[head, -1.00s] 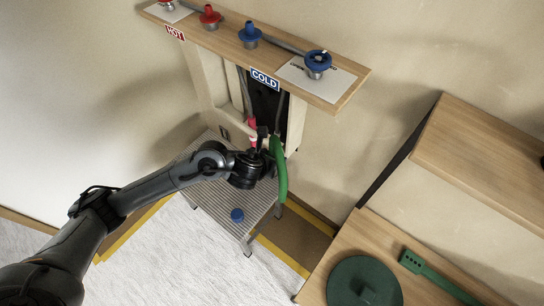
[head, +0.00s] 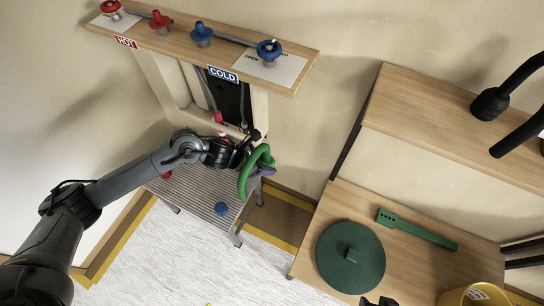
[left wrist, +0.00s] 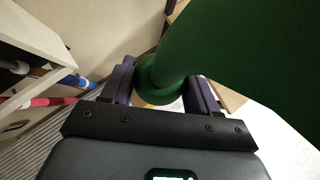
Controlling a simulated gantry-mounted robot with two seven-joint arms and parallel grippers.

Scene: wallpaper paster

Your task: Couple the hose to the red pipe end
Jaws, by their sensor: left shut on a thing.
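My left gripper (head: 259,164) is shut on the green hose (head: 244,181) in front of the open wall cabinet, to its lower right. In the head view the hose bends in a loop around the gripper. In the left wrist view the gripper (left wrist: 160,80) has its purple fingers on both sides of the hose (left wrist: 235,45), which fills the upper right. The red pipe end (head: 218,118) hangs low in the cabinet, left of the gripper and apart from the hose. A red pipe (left wrist: 38,102) also shows at the left wrist view's left edge. My right gripper is not clearly seen.
A ribbed step (head: 205,192) below the cabinet bears a blue cap (head: 221,208) and a red cap (head: 167,174). A wooden shelf (head: 200,48) with taps overhangs the cabinet. A table (head: 300,262) with a green disc (head: 350,257) stands at right.

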